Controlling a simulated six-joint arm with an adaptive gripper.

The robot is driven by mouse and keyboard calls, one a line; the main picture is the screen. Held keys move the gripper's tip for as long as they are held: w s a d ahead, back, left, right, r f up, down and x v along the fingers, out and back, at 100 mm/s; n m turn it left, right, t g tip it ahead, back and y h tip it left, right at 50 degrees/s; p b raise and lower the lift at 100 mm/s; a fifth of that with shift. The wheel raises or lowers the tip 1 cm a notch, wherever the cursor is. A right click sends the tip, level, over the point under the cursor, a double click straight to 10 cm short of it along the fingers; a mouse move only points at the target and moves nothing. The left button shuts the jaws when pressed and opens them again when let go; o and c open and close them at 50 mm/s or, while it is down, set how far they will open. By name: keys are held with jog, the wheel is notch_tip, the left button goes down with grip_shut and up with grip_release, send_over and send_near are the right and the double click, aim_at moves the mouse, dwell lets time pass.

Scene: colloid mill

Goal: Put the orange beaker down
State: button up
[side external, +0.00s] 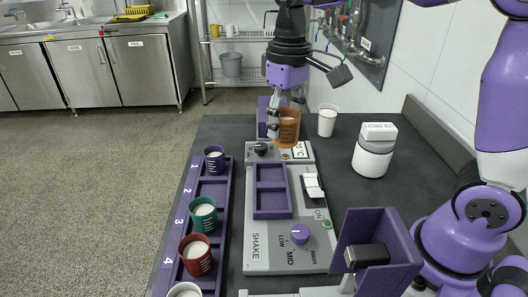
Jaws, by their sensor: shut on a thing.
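The orange beaker (288,128) has pale contents and dark markings, and it is upright. My gripper (281,118) is shut on it, with a finger along its left side. The beaker is at the back of the bench, over or on the far part of the small heater unit (265,151), which has a black knob and a °C display. I cannot tell whether its base touches the surface. A purple holder (264,112) stands behind and left of the beaker, partly hidden by my gripper.
A numbered purple rack (213,188) at left holds purple, green and red beakers; slot 2 is empty. The shaker (262,240) has an empty two-part purple tray (271,191). A white beaker (327,120) and white jar (372,155) stand at right.

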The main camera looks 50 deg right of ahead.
jog(key=w+a+f+n, duration=0.1)
jog(key=w+a+f, duration=0.1)
jog(key=a, duration=0.6)
jog(key=w+a+f+n, duration=0.1)
jog(key=w+a+f, duration=0.1)
jog(key=a, duration=0.7)
jog(key=shift+a+f, duration=0.25)
jog(key=w+d+f, duration=0.4)
jog(key=w+d, duration=0.1)
jog(key=w+d+f, duration=0.3)
jog(key=shift+w+d+f, duration=0.1)
jog(key=shift+w+d, duration=0.05)
jog(key=shift+w, duration=0.1)
notch_tip(320, 180, down, 2)
jog(key=shift+f, duration=0.7)
